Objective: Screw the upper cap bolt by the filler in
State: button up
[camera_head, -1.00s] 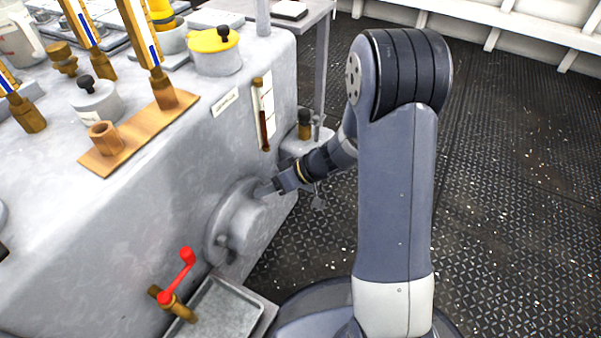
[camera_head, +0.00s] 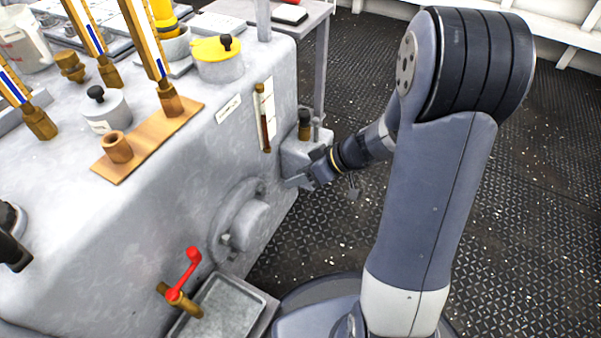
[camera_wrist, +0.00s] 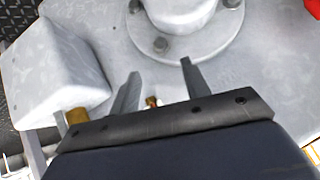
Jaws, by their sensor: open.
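A round grey cap with a bolted flange (camera_head: 217,230) sits on the side of the grey housing. A bolt (camera_head: 262,188) is at its upper edge, and another (camera_head: 226,240) at its lower left. The wrist view shows the flange (camera_wrist: 205,42) with the near bolt head (camera_wrist: 160,44) and a second bolt (camera_wrist: 232,3). How deep the bolts sit I cannot tell. The filler box (camera_head: 291,147), with a dark-topped brass neck, stands right of the cap. My gripper (camera_head: 293,182) is open and empty, apart from the cap; its fingers (camera_wrist: 160,88) show in the wrist view.
A red-handled valve (camera_head: 187,272) and a metal tray (camera_head: 230,308) are below the cap. A brass sight gauge (camera_head: 265,118) is above it. The filler box (camera_wrist: 55,70) is close beside my fingers. Open deck (camera_head: 310,235) lies to the right.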

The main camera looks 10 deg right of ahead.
jog(key=m+t+y+p, duration=0.2)
jog(key=m+y+p, duration=0.3)
jog(key=m, duration=0.1)
send_near(264, 190)
jog(key=b+x, duration=0.2)
jog(key=x, duration=0.5)
jog(key=shift+w+a+f, duration=0.15)
jog(key=shift+a+f, duration=0.1)
jog(key=shift+a, duration=0.05)
jog(key=shift+c, duration=0.6)
